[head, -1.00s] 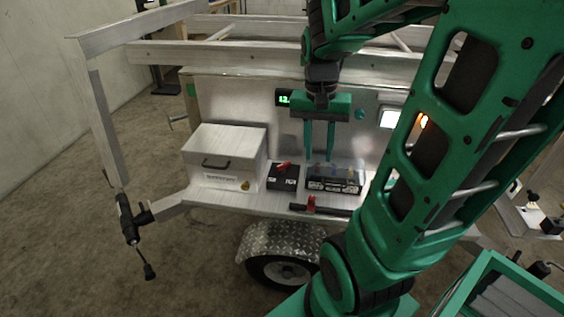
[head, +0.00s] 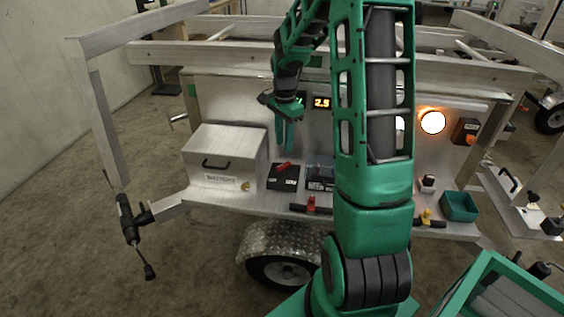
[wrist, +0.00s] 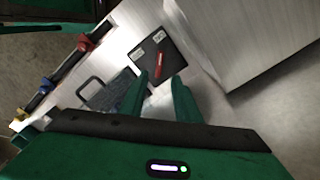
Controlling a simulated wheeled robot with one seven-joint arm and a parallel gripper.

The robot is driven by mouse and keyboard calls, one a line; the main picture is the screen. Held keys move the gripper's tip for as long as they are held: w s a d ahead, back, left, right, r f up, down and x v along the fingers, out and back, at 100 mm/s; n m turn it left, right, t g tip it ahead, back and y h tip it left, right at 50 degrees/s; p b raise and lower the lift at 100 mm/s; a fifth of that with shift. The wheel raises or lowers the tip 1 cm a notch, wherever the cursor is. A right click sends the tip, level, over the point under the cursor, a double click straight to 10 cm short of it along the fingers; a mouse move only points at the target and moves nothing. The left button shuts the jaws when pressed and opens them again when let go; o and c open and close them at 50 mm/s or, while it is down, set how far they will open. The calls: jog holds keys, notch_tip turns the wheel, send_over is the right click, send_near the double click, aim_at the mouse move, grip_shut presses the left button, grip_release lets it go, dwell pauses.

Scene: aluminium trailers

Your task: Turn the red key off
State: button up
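The red key (head: 283,166) sits on top of a black switch box (head: 285,182) on the trailer's shelf, right of the metal box. In the wrist view the red key (wrist: 161,62) lies aslant on the black box (wrist: 149,48), just beyond my fingertips. My gripper (head: 285,149) points down above the key and looks apart from it. In the wrist view my gripper (wrist: 160,80) is open, with its two fingers spread and nothing between them.
A metal box with a handle (head: 222,150) stands close left of the switch box. A display (head: 321,102) reads orange; a round lamp (head: 432,122) glows.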

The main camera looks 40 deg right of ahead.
aim_at(284, 164)
notch_tip(284, 164, down, 9)
jog(key=shift+r, duration=0.1)
dwell(0.3)
grip_shut()
